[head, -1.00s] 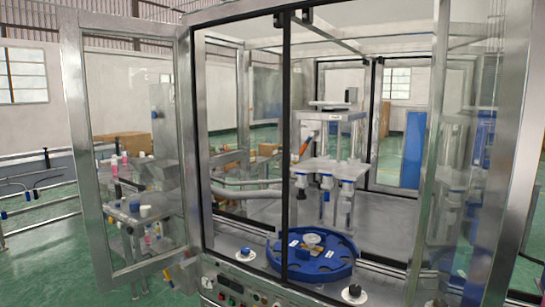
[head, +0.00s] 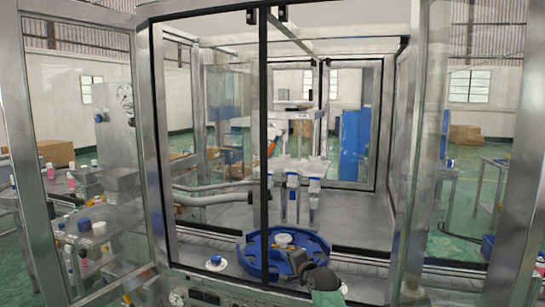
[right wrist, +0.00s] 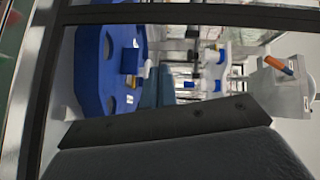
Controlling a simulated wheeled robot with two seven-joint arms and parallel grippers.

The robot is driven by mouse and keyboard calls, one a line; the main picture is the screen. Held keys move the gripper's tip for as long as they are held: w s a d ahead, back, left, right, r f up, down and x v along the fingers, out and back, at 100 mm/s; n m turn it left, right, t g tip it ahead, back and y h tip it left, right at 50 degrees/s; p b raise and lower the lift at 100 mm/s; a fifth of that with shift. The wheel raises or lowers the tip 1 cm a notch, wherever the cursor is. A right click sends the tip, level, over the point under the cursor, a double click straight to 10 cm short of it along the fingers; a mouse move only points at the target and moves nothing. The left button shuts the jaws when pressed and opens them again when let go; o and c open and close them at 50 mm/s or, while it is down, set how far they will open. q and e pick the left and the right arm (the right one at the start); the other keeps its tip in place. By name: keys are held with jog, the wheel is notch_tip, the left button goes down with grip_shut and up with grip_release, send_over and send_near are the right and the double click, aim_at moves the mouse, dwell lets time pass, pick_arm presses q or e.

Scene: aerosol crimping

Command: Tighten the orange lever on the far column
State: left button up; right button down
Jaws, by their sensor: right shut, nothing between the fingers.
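The orange lever (head: 271,147) is on the far column of the crimping unit, inside the glass enclosure. It is small and partly covered by the dark door frame. In the right wrist view the orange lever (right wrist: 279,66) sits at upper right on a pale bracket. My right gripper (head: 298,262) is dark and shut, with nothing held. It is low at the front of the enclosure, near the blue turntable (head: 312,245), well apart from the lever. Its dark edge (right wrist: 165,124) fills the lower part of the wrist view. My left gripper is not in view.
Metal frame posts (head: 158,150) and a dark vertical door edge (head: 264,200) bound the enclosure. White-and-blue crimping heads (head: 292,181) hang above the turntable. A grey hose (head: 212,198) runs at left. Bottles stand on the left behind glass.

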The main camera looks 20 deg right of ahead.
jog(key=w+d+r+m+t, duration=0.1)
jog(key=w+d+r+m, duration=0.15)
jog(key=r, duration=0.35)
jog(key=w+d+r+m+t, duration=0.1)
jog(key=w+r+t, duration=0.1)
jog(key=w+r, duration=0.3)
jog(key=m+t+p, duration=0.3)
jog(key=m+p, duration=0.2)
send_near(275, 142)
jog(key=w+d+f, duration=0.2)
jog(key=w, duration=0.4)
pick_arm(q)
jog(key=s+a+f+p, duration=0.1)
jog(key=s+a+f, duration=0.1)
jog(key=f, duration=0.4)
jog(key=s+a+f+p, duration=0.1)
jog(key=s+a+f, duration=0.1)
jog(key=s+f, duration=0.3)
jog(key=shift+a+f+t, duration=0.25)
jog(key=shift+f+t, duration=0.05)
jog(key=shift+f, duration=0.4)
pick_arm(e)
jog(key=a, duration=0.1)
jog(key=w+a+r, duration=0.1)
jog(key=shift+w+a+r+n+h, duration=0.15)
jog(key=shift+w+a+n+h, duration=0.1)
jog(key=shift+a+h, duration=0.1)
